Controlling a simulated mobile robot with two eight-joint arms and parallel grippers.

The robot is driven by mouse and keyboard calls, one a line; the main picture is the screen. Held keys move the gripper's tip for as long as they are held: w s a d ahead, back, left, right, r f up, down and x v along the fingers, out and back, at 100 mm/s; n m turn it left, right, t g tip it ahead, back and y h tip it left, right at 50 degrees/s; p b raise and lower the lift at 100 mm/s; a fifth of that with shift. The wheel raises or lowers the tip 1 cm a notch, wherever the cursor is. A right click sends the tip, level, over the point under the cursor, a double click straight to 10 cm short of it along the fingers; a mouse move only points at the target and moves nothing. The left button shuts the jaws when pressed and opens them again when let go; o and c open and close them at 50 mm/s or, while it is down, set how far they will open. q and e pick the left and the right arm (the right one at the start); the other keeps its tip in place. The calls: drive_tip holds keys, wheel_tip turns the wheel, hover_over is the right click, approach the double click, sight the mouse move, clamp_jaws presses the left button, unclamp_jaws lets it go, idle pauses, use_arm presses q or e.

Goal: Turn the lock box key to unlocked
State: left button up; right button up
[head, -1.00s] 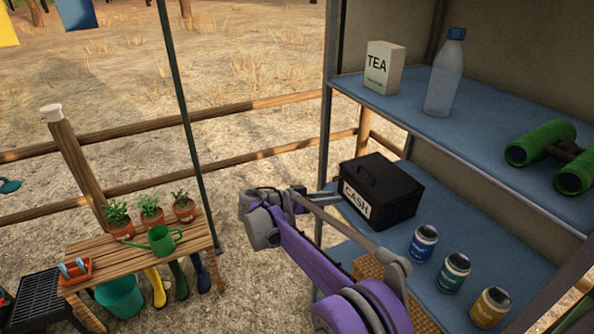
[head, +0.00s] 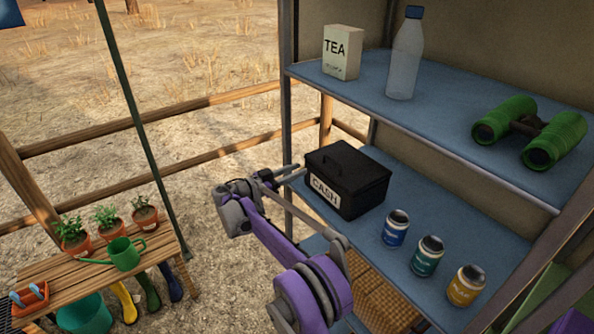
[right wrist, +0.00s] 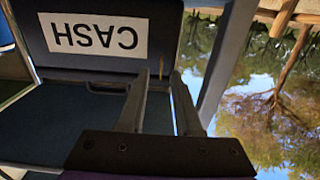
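The lock box is a black box (head: 362,191) with a handle on its lid and a white CASH label, on the lower blue shelf. In the right wrist view the box (right wrist: 165,22) appears upside down at the top left. My left gripper is not in view.
Blue, teal and yellow jars (head: 427,256) stand right of the box on the same shelf. The upper shelf (head: 450,125) holds a tea carton, a bottle and green binoculars. A shelf post (head: 287,110) rises close behind my right gripper. A plant table (head: 100,265) stands at left.

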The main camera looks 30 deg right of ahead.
drive_tip(key=shift+d, duration=0.45)
clamp_jaws()
idle(1.2)
